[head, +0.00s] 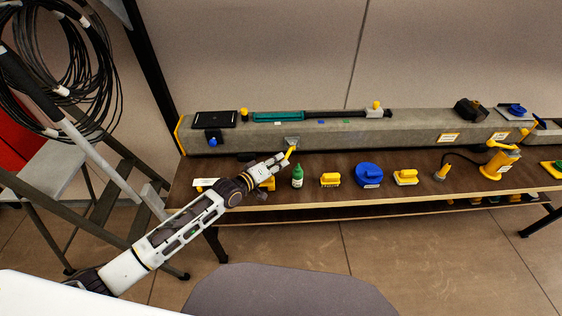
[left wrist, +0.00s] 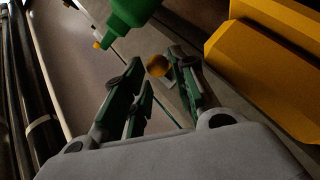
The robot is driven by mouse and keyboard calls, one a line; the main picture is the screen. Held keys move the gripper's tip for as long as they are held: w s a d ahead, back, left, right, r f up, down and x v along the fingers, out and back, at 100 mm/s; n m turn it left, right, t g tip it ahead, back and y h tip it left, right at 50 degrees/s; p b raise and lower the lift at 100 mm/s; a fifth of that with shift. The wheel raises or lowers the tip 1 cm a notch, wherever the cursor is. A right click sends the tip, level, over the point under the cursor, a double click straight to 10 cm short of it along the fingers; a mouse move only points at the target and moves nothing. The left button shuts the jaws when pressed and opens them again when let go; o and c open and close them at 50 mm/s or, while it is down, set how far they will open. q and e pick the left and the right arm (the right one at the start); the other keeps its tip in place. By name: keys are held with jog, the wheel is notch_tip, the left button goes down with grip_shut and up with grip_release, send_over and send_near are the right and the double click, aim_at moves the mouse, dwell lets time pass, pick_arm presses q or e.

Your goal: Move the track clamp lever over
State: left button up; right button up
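The clamp lever (head: 289,152) is a short yellow piece beside a small grey bracket (head: 292,141) on the front face of the long grey beam (head: 340,137). My left gripper (head: 282,159) reaches in from the left, its fingertips at the lever. In the left wrist view the green-padded fingers of my left gripper (left wrist: 154,74) stand apart. A round yellow knob (left wrist: 158,65) shows in the gap near their tips. I cannot tell whether either finger touches it. The lever's lower part is hidden by the fingers. My right gripper is not in view.
The bottle (left wrist: 131,14) also shows in the left wrist view. A stepladder (head: 75,205) stands at the left.

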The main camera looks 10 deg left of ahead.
pick_arm(q)
jog(key=v, duration=0.8)
jog(key=shift+s+a, duration=0.25)
jog(key=shift+s, duration=0.05)
jog(key=shift+r, duration=0.15)
jog(key=shift+c, duration=0.4)
